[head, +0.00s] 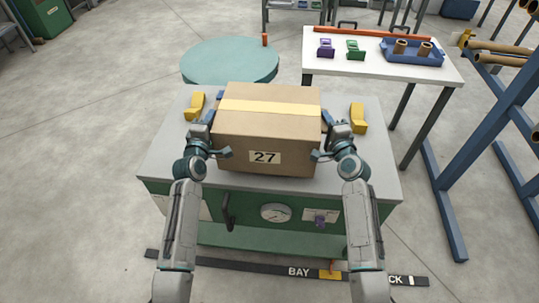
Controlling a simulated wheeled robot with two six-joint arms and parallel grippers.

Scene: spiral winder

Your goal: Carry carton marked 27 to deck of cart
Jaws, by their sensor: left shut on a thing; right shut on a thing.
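The brown carton marked 27 (266,128), with a yellow tape strip across its top, is upright in the middle of the head view. It is over the grey top (165,158) of a green-sided unit, which looks like the cart's deck. I cannot tell whether its underside touches that top. My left gripper (216,137) is shut on the carton's left side. My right gripper (326,138) is shut on its right side. The carton's back and underside are hidden.
Yellow blocks stand on the grey top at left (195,106) and right (358,117). Behind are a round teal table (230,62) and a white table (335,66) with a blue tray (412,58). A blue rack (490,110) stands at right.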

